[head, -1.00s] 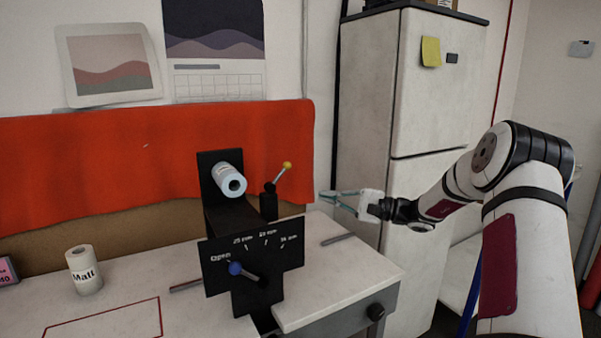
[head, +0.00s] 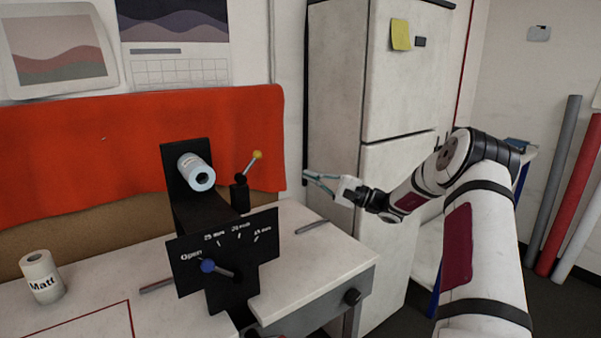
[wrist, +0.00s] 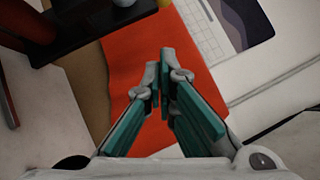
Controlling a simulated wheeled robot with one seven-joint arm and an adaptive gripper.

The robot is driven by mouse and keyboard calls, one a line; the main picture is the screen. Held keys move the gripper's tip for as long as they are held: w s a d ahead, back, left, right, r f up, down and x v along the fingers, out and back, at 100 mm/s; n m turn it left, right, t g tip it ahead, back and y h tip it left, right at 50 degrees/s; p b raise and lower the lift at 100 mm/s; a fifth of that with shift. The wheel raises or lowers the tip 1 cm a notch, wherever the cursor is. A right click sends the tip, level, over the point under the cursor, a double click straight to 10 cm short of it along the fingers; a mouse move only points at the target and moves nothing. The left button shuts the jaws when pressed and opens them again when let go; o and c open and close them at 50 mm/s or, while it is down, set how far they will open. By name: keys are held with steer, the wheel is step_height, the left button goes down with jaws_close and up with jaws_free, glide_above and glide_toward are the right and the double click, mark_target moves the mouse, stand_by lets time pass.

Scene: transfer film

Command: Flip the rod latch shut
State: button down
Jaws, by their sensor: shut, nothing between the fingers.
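The rod latch seems to be the slim metal rod with a yellow ball tip (head: 257,155), tilted up to the right from a small black post (head: 239,193) behind the dial plate. My gripper (head: 306,177) is shut and empty, in the air to the right of the rod and apart from it, in front of the fridge. In the wrist view the teal fingertips (wrist: 165,80) are close together, pointing at the red cloth. The yellow ball shows only partly at the top of the wrist view (wrist: 163,2).
The black dial plate (head: 222,250) has a blue-knobbed lever (head: 208,266) near "Open". A white roll (head: 196,172) sits on the black bracket. A "Matt" roll (head: 41,277) stands at left on the white table (head: 300,275). The fridge (head: 375,70) stands behind my gripper.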

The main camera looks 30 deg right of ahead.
mark_target(250, 166)
steer(key=w+a+r+p, duration=0.2)
steer(key=w+a+r, duration=0.2)
steer(key=a, duration=0.5)
steer(key=shift+w, duration=1.1)
steer(key=shift+r, duration=0.15)
steer(key=shift+r+n+g, duration=0.2)
steer(key=shift+n+g, duration=0.1)
steer(key=shift+n, duration=0.1)
